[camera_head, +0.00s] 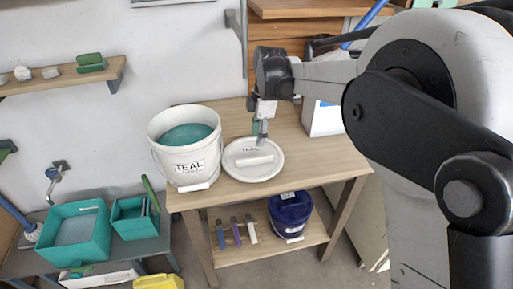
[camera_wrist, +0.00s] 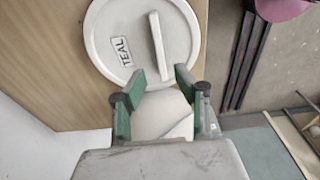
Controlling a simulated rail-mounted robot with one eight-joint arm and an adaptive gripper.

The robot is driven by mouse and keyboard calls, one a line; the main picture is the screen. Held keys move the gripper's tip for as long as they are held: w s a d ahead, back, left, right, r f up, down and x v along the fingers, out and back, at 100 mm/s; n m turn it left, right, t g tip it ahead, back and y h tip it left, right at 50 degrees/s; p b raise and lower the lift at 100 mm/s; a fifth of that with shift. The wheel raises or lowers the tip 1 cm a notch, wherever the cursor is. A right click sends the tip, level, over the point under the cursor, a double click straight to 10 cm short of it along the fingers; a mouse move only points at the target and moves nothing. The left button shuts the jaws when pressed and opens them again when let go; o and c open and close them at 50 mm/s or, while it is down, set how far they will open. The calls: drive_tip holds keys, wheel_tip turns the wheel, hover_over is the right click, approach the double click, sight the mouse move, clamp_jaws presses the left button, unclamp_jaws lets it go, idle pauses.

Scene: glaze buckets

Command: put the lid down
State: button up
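The round white lid (camera_head: 240,165) lies flat on the wooden table, right of the open bucket. It carries a TEAL label and a raised bar handle. The lid shows in the wrist view (camera_wrist: 185,40), with its handle (camera_wrist: 157,47) facing my fingers. The white bucket (camera_head: 178,165), also labelled TEAL, stands open with teal glaze inside. My gripper (camera_head: 261,138) is above the lid. In the wrist view my green-tipped fingers (camera_wrist: 159,80) are spread apart with nothing held, just short of the handle's near end. Whether a fingertip touches the lid I cannot tell.
The wooden table (camera_head: 315,160) has bare room right of the lid. A white container (camera_head: 325,120) stands at its back right. A dark blue bucket (camera_head: 290,212) and several tools are on the shelf below. Teal tubs (camera_head: 75,235) sit on a low table at the left.

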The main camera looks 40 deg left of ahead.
wheel_tip(320, 180, up, 3)
drive_tip(key=shift+w+d+f, duration=0.1)
drive_tip(key=shift+f, duration=0.05)
drive_tip(key=d+r+m+t, duration=0.1)
drive_tip(key=d+r+m, duration=0.3)
drive_tip(key=d, duration=0.7)
drive_tip(key=w+d+r+m+t+y, duration=0.1)
drive_tip(key=d+r+m, duration=0.3)
drive_tip(key=d, duration=0.6)
drive_tip(key=d+r+m+t, duration=0.1)
drive_tip(key=d+r+m, duration=0.35)
drive_tip(key=d, duration=0.65)
drive_tip(key=s+d+m+t, duration=0.1)
drive_tip(key=s+d+m, duration=0.2)
drive_tip(key=d, duration=0.4)
drive_tip(key=s+d+m+t, duration=0.2)
drive_tip(key=s+d+m, duration=0.15)
drive_tip(key=d, duration=0.35)
drive_tip(key=s+d+f+m+t+h, duration=0.1)
drive_tip(key=s+d+f+m, duration=0.1)
drive_tip(key=s+d+m, duration=0.2)
drive_tip(key=s+d+f+m+t+h, duration=0.1)
drive_tip(key=s+d+f+m, duration=0.2)
drive_tip(key=s+d+m, duration=0.2)
drive_tip(key=s+d, duration=0.2)
drive_tip(key=d, duration=0.2)
drive_tip(key=shift+f, duration=0.25)
